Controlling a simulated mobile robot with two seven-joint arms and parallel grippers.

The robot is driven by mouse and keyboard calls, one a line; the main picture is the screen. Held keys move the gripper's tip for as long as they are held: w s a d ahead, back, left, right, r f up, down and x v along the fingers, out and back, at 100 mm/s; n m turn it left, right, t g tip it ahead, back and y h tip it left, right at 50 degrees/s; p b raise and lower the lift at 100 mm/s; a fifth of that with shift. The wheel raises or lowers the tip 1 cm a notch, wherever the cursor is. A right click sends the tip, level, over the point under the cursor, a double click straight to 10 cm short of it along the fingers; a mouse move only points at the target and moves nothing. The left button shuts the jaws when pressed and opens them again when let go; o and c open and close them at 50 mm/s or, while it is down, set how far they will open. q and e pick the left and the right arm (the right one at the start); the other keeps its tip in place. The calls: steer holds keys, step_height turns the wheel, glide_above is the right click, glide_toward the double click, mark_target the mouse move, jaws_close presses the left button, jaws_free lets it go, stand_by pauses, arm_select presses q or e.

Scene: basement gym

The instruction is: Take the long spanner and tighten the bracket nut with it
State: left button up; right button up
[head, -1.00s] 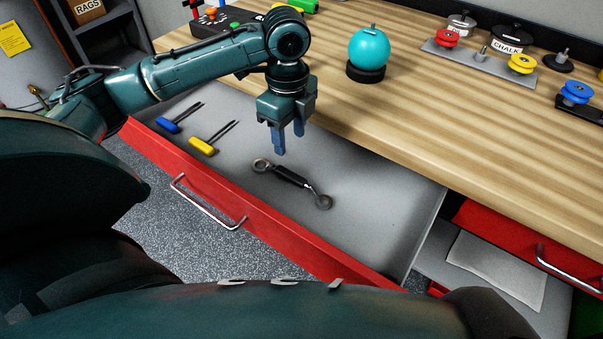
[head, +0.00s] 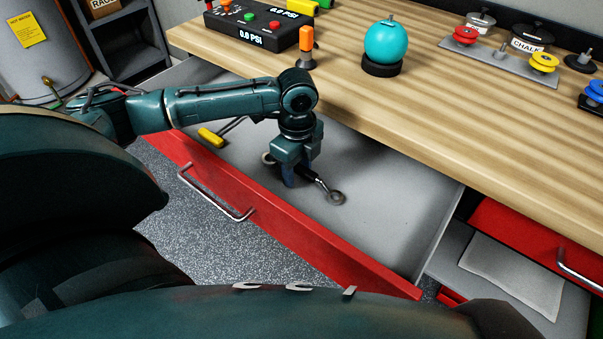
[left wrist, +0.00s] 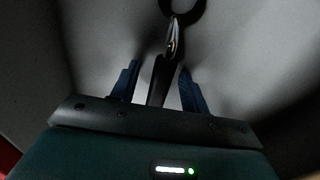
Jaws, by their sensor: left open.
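The long spanner (head: 325,187), with a dark handle and metal ring ends, lies in the open drawer. My left gripper (head: 294,180) is down over its handle and hides the middle of it. In the left wrist view the spanner (left wrist: 171,45) runs between the two blue fingers of my left gripper (left wrist: 158,76), with one ring at the top edge. The fingers are apart, with a gap on either side of the handle. My right gripper is not in view. I cannot see a bracket nut.
The red-fronted drawer (head: 290,240) is pulled out under the wooden workbench (head: 440,120). A yellow-handled hex key (head: 211,138) lies in it, near my left arm. A teal ball (head: 386,42) and an orange-handled tool (head: 306,45) stand on the bench. The drawer's right part is clear.

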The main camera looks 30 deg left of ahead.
mark_target(298, 166)
arm_select(q)
jaws_close()
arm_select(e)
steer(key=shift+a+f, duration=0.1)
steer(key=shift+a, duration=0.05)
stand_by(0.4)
